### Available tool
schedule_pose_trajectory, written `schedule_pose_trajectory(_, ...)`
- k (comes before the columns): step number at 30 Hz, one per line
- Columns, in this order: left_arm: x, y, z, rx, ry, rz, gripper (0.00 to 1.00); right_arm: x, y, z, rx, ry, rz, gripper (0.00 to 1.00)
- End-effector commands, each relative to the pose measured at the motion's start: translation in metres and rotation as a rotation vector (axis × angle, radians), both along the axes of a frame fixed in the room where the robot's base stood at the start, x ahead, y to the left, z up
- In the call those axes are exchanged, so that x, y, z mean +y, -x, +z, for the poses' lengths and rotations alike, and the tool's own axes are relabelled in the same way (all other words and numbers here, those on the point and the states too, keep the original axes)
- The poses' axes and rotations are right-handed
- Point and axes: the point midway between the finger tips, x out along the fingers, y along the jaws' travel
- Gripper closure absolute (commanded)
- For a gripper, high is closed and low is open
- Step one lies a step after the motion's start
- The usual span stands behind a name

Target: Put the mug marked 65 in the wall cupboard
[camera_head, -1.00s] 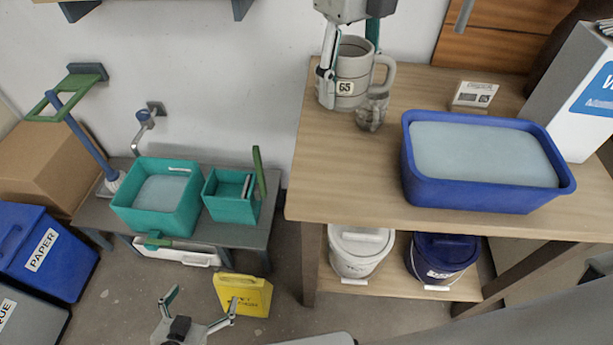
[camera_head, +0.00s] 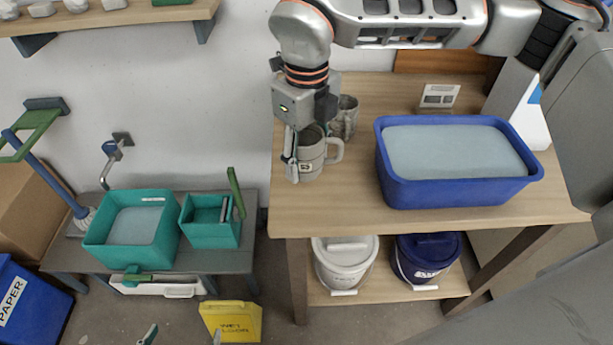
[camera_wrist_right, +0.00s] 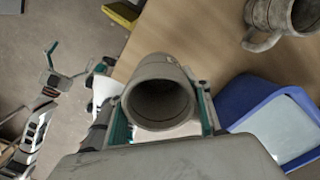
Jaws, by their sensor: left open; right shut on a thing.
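The grey mug marked 65 (camera_head: 312,160) is in my right gripper (camera_head: 299,157), near the left end of the wooden table. Its handle points right, and its label is small in the head view. The right wrist view shows its round mouth (camera_wrist_right: 160,100) between the two teal-padded fingers. I cannot tell whether its base touches the table. My left gripper (camera_head: 183,337) is open and empty at the bottom edge of the head view; it also shows in the right wrist view (camera_wrist_right: 66,76). I cannot clearly make out the wall cupboard.
A second grey mug (camera_head: 345,117) stands behind the held mug. A blue tub (camera_head: 458,193) fills the table's right part, with a small card (camera_head: 439,96) behind it. A wooden panel (camera_head: 415,62) is partly hidden by my right arm. A wall shelf (camera_head: 120,17) is upper left.

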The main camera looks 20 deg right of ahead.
Motion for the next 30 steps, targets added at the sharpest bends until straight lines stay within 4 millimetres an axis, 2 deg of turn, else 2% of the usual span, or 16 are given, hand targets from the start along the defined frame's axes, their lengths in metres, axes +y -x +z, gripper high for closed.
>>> schedule_pose_trajectory(3,0.000,0.000,0.000,0.000,0.000,0.000,0.03,0.000,0.000,-0.012,0.000,-0.001,0.000,0.82)
schedule_pose_trajectory(8,0.000,0.000,0.000,0.000,0.000,0.000,0.03,0.000,0.000,-0.020,-0.001,0.000,0.000,0.82)
schedule_pose_trajectory(16,0.000,0.000,-0.001,0.001,0.000,0.000,0.03,0.000,0.000,-0.056,0.000,-0.001,0.001,0.82)
schedule_pose_trajectory(28,0.000,0.001,-0.003,0.002,-0.001,0.000,0.03,0.000,0.000,-0.062,-0.001,0.000,0.000,0.82)
schedule_pose_trajectory(29,0.000,0.001,-0.003,0.002,-0.001,0.000,0.03,0.000,0.000,-0.062,0.000,0.000,0.000,0.47)
schedule_pose_trajectory(30,0.000,0.001,-0.002,0.002,-0.001,0.000,0.03,0.000,0.000,-0.061,-0.001,0.000,0.000,0.37)
